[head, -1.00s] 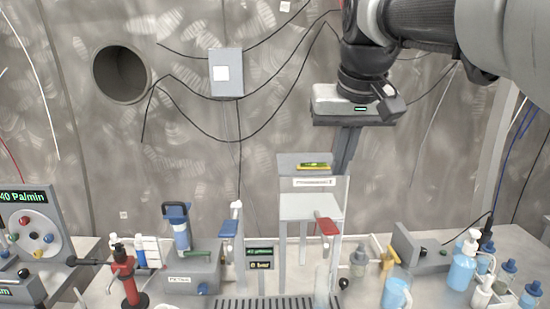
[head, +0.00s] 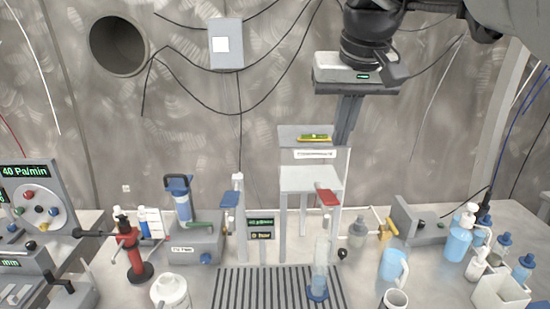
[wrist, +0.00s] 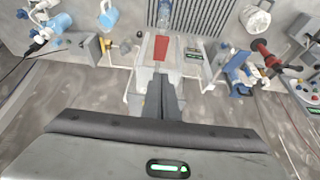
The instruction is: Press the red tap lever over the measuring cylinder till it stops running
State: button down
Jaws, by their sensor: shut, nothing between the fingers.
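The red tap lever (head: 327,197) sticks out at the front of the right side of a grey stand, and it also shows in the wrist view (wrist: 161,48). The clear measuring cylinder (head: 320,266), on a blue foot, stands upright on the slotted drip grate (head: 262,290) below the lever. Whether water runs into it is too small to tell. My gripper (head: 343,148) points down above and behind the stand, its fingers together and empty. In the wrist view the fingertips (wrist: 160,70) appear just short of the red lever, apparently not touching it.
A blue lever (head: 230,199) is on the left tap. A small display (head: 261,228) sits between the taps. A blue jug (head: 394,265) and several bottles stand on the right.

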jog(key=w+g+p, duration=0.1)
jog(key=p, duration=0.1)
jog(key=w+g+p, duration=0.1)
jog(key=p, duration=0.1)
jog(key=shift+w+d+r+g, duration=0.2)
jog(key=shift+r+g, duration=0.1)
jog(key=shift+g, duration=0.1)
jog(key=b, duration=0.2)
send_over(330, 198)
jog(key=f, duration=1.2)
jog(key=shift+s+f, duration=0.35)
jog(key=shift+f, duration=0.05)
jog(key=shift+s+f, duration=0.1)
jog(key=shift+f, duration=0.35)
